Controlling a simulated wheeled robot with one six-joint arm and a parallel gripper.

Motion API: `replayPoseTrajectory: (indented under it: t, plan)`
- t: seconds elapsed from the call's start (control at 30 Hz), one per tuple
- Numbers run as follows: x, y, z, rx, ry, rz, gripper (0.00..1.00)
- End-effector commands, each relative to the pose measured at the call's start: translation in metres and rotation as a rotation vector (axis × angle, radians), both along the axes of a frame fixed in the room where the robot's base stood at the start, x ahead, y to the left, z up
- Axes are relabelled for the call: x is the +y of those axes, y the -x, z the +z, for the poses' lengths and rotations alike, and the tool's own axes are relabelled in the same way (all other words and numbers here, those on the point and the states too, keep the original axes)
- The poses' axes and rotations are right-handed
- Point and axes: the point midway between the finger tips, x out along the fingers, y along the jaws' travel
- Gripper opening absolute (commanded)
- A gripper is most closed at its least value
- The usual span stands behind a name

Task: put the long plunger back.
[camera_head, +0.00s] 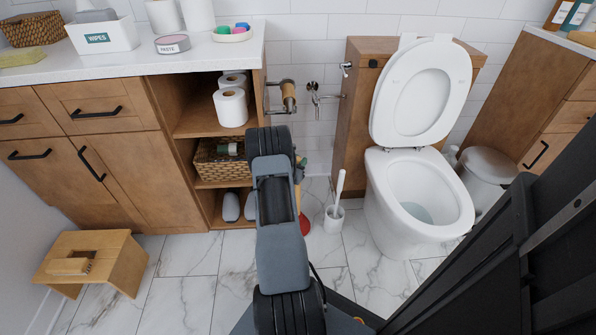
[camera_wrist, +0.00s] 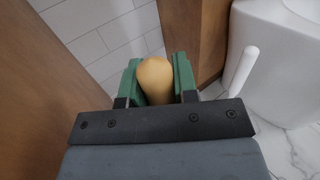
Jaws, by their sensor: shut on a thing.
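My gripper (camera_wrist: 156,82) shows in the wrist view with its green fingers shut on the rounded, light wooden handle of the long plunger (camera_wrist: 155,76). In the head view my arm hides most of the plunger and the gripper. A part of its red cup (camera_head: 304,224) shows just right of my arm, low at the floor between the cabinet and the toilet. I cannot tell whether the cup touches the floor.
A white toilet brush in its holder (camera_head: 334,216) stands close right of the plunger, beside the toilet (camera_head: 418,200). The open shelf cabinet (camera_head: 205,125) is at left. A toilet-roll holder (camera_head: 288,95) is on the back wall. A wooden stool (camera_head: 92,258) stands front left.

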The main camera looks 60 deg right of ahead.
Motion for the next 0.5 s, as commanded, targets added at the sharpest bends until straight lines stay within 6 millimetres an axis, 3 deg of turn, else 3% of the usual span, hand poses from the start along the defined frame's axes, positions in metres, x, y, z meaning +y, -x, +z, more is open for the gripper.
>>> replayPoseTrajectory:
  t: [0.23, 0.5]
  plan:
    - [-0.004, -0.007, -0.009, -0.001, 0.004, 0.001, 0.0]
    - [-0.005, -0.009, -0.041, -0.001, 0.003, 0.0, 0.0]
